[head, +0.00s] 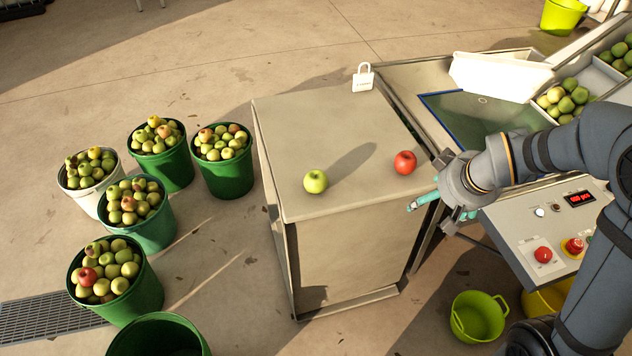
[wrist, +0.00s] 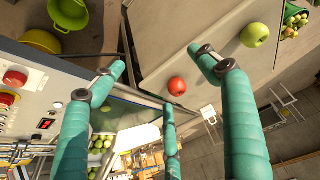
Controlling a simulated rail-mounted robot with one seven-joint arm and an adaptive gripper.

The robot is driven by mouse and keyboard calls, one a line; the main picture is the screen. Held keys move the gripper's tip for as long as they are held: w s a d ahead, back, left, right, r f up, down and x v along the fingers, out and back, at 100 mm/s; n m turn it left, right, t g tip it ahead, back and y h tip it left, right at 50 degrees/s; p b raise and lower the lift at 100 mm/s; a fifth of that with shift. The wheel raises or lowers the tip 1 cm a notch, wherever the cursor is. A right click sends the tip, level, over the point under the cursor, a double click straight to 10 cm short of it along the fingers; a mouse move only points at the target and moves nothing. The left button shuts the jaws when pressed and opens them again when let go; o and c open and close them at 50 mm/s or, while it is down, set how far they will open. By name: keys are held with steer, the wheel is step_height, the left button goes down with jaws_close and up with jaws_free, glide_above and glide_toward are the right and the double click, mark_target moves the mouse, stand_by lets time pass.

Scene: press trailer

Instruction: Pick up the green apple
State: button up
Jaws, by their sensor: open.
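The green apple (head: 315,181) sits on the pale box-like stand (head: 300,130), near its front left part. In the wrist view the green apple (wrist: 254,35) shows at the upper right. A red apple (head: 404,162) sits on the same stand, to the right of the green one; it also shows in the wrist view (wrist: 177,86). My gripper (head: 440,207) is at the right edge of the stand, apart from both apples. Its teal fingers are spread open and empty in the wrist view (wrist: 165,75). The red apple is closer to my gripper than the green one.
A white padlock-shaped object (head: 363,78) stands at the stand's back edge. Green buckets (head: 225,178) full of apples stand on the floor to the left. A control panel (head: 540,235) with red buttons is at the right. The stand's top is clear around the green apple.

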steer(key=w+a+n+p, duration=0.2)
steer(key=a, duration=0.7)
steer(key=m+g+y+p, duration=0.2)
steer(key=m+g+y, duration=0.15)
steer(key=m, duration=2.45)
glide_toward(318, 175)
steer(key=f, duration=0.1)
steer(key=shift+h, duration=0.25)
steer(key=x, duration=0.5)
steer(key=shift+w+a, duration=0.2)
steer(key=shift+w, duration=0.2)
steer(key=x, duration=0.2)
steer(key=p+x, duration=0.1)
steer(key=x, duration=0.2)
steer(key=shift+s+a+f, duration=0.25)
